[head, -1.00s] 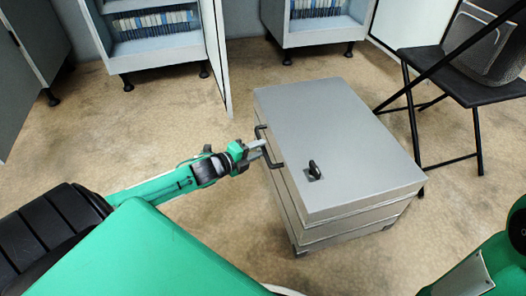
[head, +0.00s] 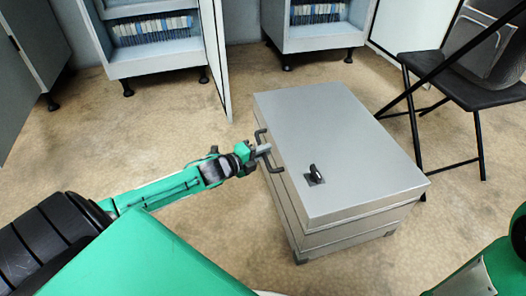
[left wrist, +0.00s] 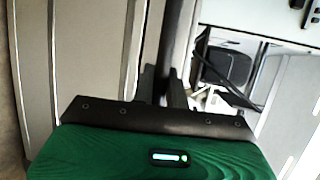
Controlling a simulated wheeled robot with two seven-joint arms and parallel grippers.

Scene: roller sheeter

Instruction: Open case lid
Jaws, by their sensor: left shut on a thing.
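A grey metal case (head: 330,150) stands on the floor right of centre in the head view, its lid lying flat on top. A dark handle (head: 274,167) sticks out from its left side near the lid's edge. A small black latch (head: 316,173) sits on the lid's near part. My left gripper (head: 264,150) is shut on the handle, beside the case's left side. In the left wrist view the dark handle bar (left wrist: 178,50) runs up from between the jaws, and the grey case side (left wrist: 85,60) fills the left. My right gripper is out of view.
Open cabinets with rows of blue-and-white items (head: 153,30) stand at the back, one with an open door (head: 216,55). A black folding chair (head: 475,85) stands close to the right of the case.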

